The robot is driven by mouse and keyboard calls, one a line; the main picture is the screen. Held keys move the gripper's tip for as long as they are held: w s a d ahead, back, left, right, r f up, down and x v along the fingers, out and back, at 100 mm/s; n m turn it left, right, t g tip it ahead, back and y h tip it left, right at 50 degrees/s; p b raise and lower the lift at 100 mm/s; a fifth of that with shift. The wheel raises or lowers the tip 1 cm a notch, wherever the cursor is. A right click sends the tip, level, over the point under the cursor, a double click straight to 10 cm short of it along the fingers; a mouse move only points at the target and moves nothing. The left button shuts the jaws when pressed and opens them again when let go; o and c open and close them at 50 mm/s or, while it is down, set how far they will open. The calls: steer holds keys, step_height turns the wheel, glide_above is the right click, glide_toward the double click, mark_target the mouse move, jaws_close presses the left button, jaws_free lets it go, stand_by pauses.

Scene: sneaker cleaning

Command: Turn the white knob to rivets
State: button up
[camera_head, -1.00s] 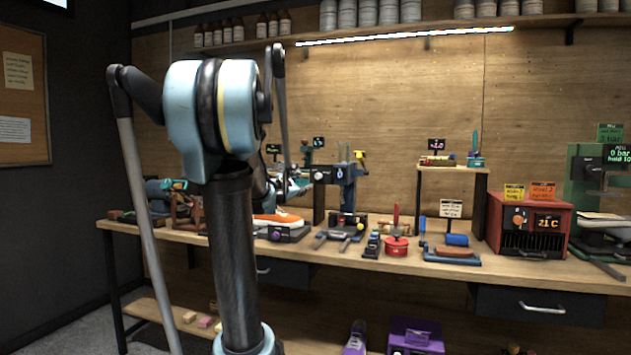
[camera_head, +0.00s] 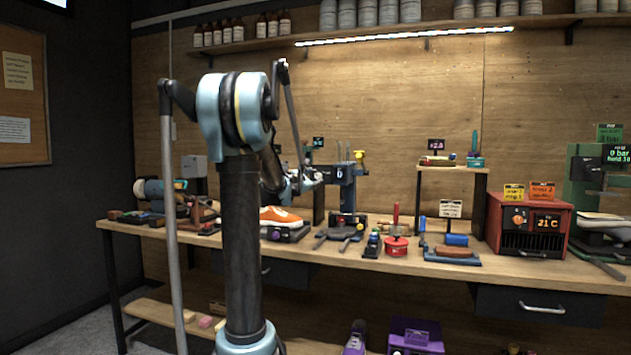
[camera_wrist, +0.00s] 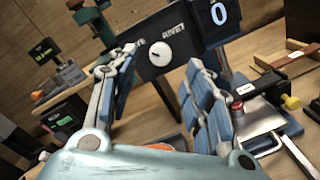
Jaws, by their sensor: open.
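The white knob (camera_wrist: 160,53) sits on a dark panel marked RIVET (camera_wrist: 178,40), with a small dark pointer mark on its face.
An orange sneaker (camera_head: 280,215) rests on a dark stand left of the press. A white-topped plate (camera_wrist: 256,120) lies right of the fingers.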

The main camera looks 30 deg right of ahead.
mark_target(317, 176)
steer(key=shift+x, duration=3.1)
steer(key=c, duration=1.1)
